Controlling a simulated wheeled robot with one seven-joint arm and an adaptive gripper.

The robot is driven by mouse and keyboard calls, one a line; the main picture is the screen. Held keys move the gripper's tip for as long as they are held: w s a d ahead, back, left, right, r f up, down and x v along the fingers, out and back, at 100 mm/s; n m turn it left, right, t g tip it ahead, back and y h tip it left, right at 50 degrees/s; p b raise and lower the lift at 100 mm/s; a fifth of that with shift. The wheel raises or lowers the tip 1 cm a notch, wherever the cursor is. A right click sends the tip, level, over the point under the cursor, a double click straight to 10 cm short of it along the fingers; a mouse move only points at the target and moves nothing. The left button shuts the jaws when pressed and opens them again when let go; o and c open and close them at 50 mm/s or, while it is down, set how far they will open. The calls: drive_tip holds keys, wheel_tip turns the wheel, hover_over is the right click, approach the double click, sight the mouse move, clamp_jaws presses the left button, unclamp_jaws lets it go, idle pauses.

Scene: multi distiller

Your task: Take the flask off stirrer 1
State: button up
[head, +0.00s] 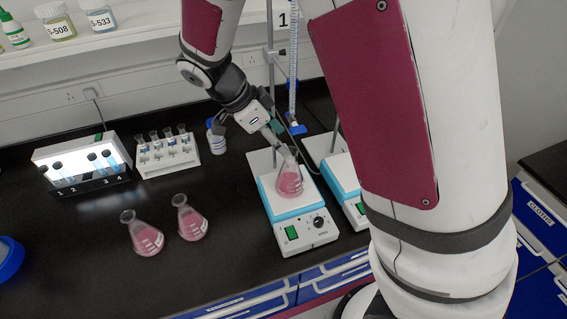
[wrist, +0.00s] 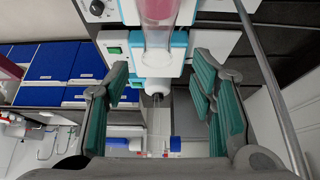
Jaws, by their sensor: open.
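A conical flask with pink liquid (head: 289,182) stands upright on the left stirrer (head: 307,230), a white unit with blue trim. A sign reading 1 (head: 283,18) shows on the stand behind it. My gripper (head: 275,132) is open at the flask's neck, coming from behind and above. In the wrist view, the flask (wrist: 158,10) is at the top centre, its clear neck pointing down the picture. The green finger pads of my gripper (wrist: 160,78) are apart on either side of the neck line, with visible gaps. I cannot tell how deep the neck lies between them.
A second stirrer (head: 341,172) stands close on the right, partly hidden by my arm. A burette (head: 293,60) on a stand rises behind. Two pink flasks (head: 147,238) (head: 191,222), a vial rack (head: 166,153) and a lit tube holder (head: 82,165) stand left. The front-left bench is mostly clear.

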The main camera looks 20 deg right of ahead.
sight(297, 163)
drive_tip(key=shift+s+p+x, duration=0.2)
drive_tip(key=shift+p+x, duration=0.4)
drive_tip(key=shift+x, duration=2.15)
drive_tip(key=shift+a+f, duration=0.1)
drive_tip(key=shift+a, duration=0.05)
drive_tip(key=shift+c, duration=0.2)
clamp_jaws()
